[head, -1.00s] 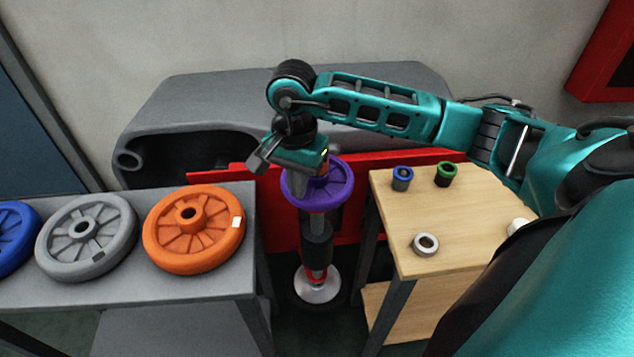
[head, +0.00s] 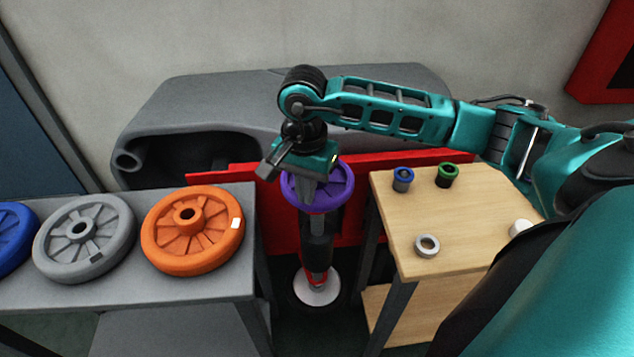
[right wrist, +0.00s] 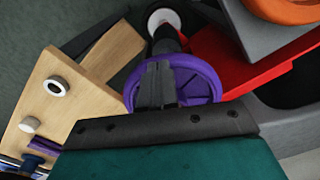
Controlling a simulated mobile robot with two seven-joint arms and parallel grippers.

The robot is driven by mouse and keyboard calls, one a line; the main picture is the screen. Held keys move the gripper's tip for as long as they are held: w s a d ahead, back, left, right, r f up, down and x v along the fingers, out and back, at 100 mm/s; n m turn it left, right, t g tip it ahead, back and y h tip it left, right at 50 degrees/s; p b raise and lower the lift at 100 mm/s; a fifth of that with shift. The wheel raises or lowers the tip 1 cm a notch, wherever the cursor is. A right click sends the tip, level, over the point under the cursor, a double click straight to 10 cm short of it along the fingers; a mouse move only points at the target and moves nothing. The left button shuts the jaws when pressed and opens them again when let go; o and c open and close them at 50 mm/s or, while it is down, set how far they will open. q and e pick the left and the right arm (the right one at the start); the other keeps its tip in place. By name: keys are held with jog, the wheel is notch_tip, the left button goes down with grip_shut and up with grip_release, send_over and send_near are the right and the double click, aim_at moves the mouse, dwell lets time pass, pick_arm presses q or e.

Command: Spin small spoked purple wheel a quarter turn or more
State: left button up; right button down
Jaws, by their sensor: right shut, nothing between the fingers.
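The small spoked purple wheel (head: 333,188) lies level on top of an upright dark post in the middle of the head view. It also shows in the right wrist view (right wrist: 204,78), partly behind my fingers. My right gripper (head: 307,198) is shut and empty, pointing down over the wheel's left part. In the right wrist view its closed fingers (right wrist: 157,85) overlap the wheel's spokes and hide some of them. I cannot tell whether the fingertips touch a spoke. My left gripper is not in view.
A grey table at left holds an orange wheel (head: 207,257), a grey wheel (head: 114,250) and a blue wheel (head: 10,240). A wooden table (head: 390,225) at right bears small rings, including a blue one (head: 403,180) and a green one (head: 448,175). A red panel (head: 275,215) stands behind the post.

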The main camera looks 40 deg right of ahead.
aim_at(333, 199)
jog(key=shift+s+d+f, duration=0.15)
jog(key=shift+s+d, duration=0.4)
jog(key=shift+s, duration=0.1)
jog(key=shift+s+d+b, duration=0.45)
jog(key=shift+d, duration=0.25)
jog(key=shift+s+d+b, duration=0.3)
jog(key=shift+d+b, duration=0.05)
jog(key=shift+d, duration=0.4)
